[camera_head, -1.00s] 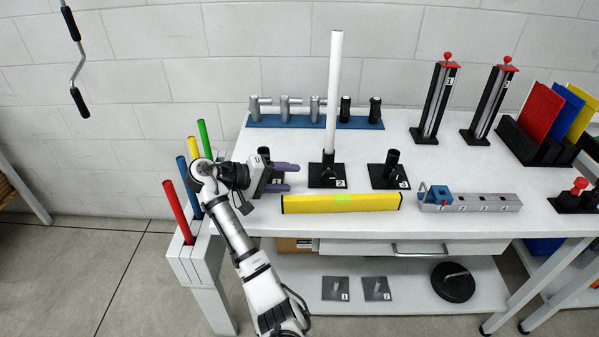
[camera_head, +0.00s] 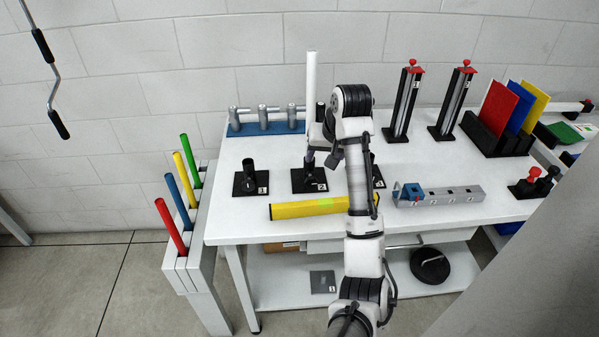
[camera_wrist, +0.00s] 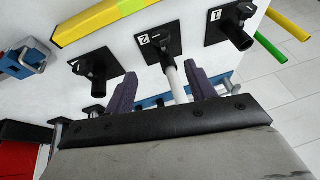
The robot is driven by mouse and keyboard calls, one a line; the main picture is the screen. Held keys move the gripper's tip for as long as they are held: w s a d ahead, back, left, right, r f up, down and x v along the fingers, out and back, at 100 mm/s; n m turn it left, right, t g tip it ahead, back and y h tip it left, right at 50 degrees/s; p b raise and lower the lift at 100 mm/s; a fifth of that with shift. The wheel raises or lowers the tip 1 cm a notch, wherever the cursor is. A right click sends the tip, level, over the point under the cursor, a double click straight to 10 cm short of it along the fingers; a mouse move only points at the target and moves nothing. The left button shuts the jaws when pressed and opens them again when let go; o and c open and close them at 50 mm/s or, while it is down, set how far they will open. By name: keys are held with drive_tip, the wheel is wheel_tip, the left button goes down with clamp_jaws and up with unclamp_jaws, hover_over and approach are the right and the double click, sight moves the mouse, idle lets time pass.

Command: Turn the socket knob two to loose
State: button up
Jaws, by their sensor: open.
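Socket two (camera_head: 309,180) is a black square base marked 2 with an upright holder. A tall white tube (camera_head: 312,85) stands upright in it. In the wrist view, socket two (camera_wrist: 148,42) is ahead of my gripper (camera_wrist: 163,84). The purple fingers are open, one on each side of the white tube (camera_wrist: 175,78), with gaps visible. I cannot make out the knob itself or its setting clearly.
Socket one (camera_head: 250,182) stands empty at left; socket three (camera_wrist: 97,65) also looks empty. A yellow bar (camera_head: 295,210) lies along the front of the table. A blue rack (camera_head: 268,129) stands behind. A grey rail with a blue clamp (camera_head: 411,192) is at right.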

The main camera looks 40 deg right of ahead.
sight(312, 177)
drive_tip(key=x, duration=1.3)
drive_tip(key=shift+a, duration=0.15)
drive_tip(key=c, duration=1)
